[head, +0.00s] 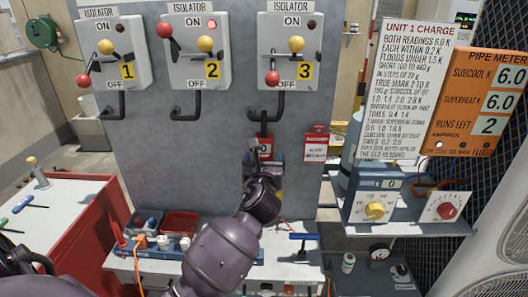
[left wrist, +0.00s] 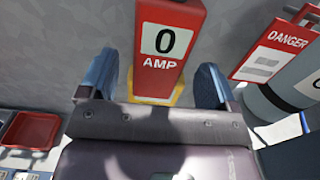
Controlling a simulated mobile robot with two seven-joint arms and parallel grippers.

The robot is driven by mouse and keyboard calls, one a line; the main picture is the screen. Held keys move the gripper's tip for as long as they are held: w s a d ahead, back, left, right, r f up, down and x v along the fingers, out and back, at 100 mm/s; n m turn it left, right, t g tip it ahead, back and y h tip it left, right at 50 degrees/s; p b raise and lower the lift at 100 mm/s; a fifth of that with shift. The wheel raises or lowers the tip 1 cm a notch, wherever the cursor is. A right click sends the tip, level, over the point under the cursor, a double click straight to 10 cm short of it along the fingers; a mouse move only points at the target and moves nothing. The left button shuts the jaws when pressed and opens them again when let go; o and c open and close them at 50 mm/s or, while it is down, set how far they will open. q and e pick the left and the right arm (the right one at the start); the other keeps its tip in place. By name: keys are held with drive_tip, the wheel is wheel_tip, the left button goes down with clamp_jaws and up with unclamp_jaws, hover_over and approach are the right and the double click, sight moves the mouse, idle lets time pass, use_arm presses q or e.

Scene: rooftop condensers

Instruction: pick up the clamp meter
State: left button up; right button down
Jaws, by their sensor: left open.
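The clamp meter (head: 265,147) is red with a white display reading 0, and stands upright against the grey panel below isolator 3. In the left wrist view the clamp meter (left wrist: 168,45) shows its AMP label and a yellow part at its lower end. My left gripper (head: 264,165) is at the meter and partly hides it in the head view. Its blue fingers (left wrist: 158,75) are open, one on each side of the meter's lower part, with visible gaps. My right gripper is not in view.
Three isolator boxes with levers, such as isolator 3 (head: 290,50), hang above. A red danger tag (head: 315,145) is right of the meter. A red tray (head: 180,223) sits on the bench at lower left. A dial unit (head: 375,207) stands on the right.

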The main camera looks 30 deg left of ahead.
sight(264, 158)
use_arm(q)
drive_tip(key=shift+x, duration=1.7)
